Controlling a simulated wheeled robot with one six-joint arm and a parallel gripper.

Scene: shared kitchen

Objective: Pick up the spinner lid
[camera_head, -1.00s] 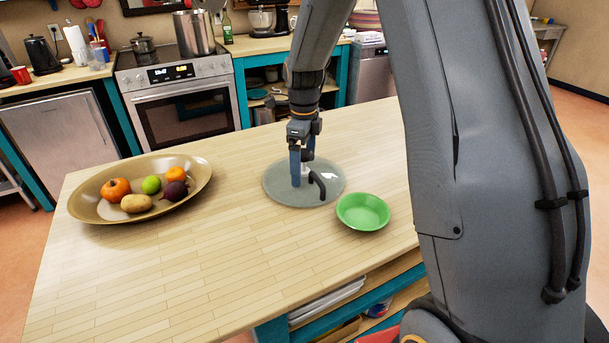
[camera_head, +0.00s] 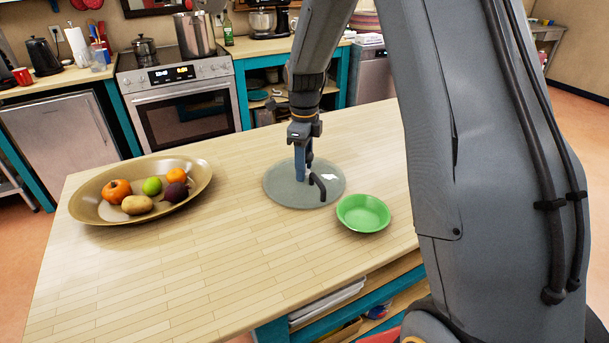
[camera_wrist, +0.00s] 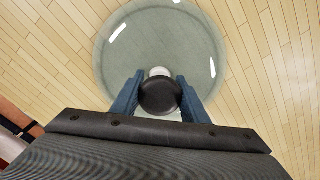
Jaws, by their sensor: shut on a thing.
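The spinner lid (camera_head: 283,191) is a round, see-through grey disc with a dark crank handle and knob. It appears to lie on the wooden island top, between the fruit bowl and the green bowl; I cannot tell if it is raised at all. My gripper (camera_head: 303,176) points down over its middle. In the wrist view the lid (camera_wrist: 200,45) fills the upper middle. There the blue fingers of my gripper (camera_wrist: 160,100) stand on both sides of the dark round knob (camera_wrist: 160,95) and are shut on the lid's central part, which the knob partly hides.
A green bowl (camera_head: 363,212) stands close to the lid's right front. A wide tan bowl (camera_head: 90,210) with fruit and vegetables stands at the left. The wooden island top (camera_head: 200,270) is clear in front. A stove (camera_head: 180,100) and back counter stand behind.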

